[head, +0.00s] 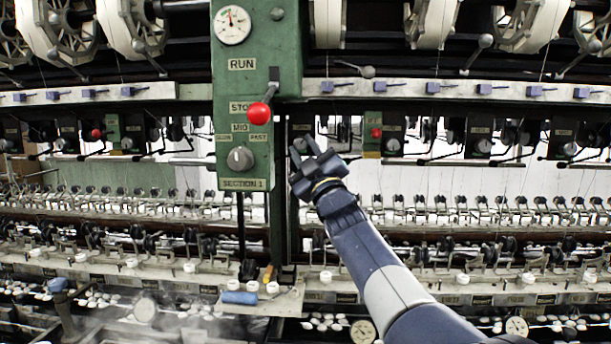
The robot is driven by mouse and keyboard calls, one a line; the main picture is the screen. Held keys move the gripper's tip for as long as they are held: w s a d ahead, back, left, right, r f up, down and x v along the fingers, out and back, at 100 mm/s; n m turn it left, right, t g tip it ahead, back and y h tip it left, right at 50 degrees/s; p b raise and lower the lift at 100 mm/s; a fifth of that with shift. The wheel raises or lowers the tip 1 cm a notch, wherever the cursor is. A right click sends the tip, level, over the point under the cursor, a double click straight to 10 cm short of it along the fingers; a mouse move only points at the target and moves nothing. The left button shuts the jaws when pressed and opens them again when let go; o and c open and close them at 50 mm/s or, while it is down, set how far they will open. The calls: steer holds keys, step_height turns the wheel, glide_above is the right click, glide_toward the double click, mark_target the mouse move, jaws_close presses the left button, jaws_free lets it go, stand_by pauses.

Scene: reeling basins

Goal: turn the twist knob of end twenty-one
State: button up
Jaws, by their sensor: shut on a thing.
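My gripper (304,152) reaches up from the lower right to the row of small dark units under the white rail, just right of the green control post. Its jaws are closed around a small twist knob, mostly hidden by the fingers. The knob's place fits the even spacing of the row. I cannot read its end number. Similar round grey twist knobs show to the right, one close by (393,145) and another farther along (483,146).
The green post (290,45) carries a gauge (232,25), a red-balled lever (258,113) and a grey selector knob (240,158), close left of my gripper. Thin rods stick out along the row. A small ledge (285,302) holds a blue roll (239,298). Steam rises at lower left.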

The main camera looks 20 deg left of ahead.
steer(key=shift+a+f+m+t+h+b, duration=0.2)
steer(key=shift+m+t+h+b, duration=0.4)
steer(key=shift+m+t+b, duration=0.5)
steer(key=shift+a+f+m+t+h+b, duration=0.1)
steer(key=shift+f+m+t+h+b, duration=0.15)
steer(key=shift+m+t+h+b, duration=0.85)
steer(key=shift+m+g+y, duration=0.3)
steer(key=shift+m+y, duration=0.1)
steer(key=shift+m, duration=0.2)
steer(key=shift+r+m+t+h+b, duration=0.2)
steer(key=shift+m+t+h+b, duration=0.15)
steer(key=shift+m+h, duration=0.3)
steer(key=o, duration=1)
steer(key=shift+r, duration=0.1)
steer(key=shift+b+v, duration=2.1)
steer(key=shift+v, duration=3.35)
steer(key=shift+w, duration=0.1)
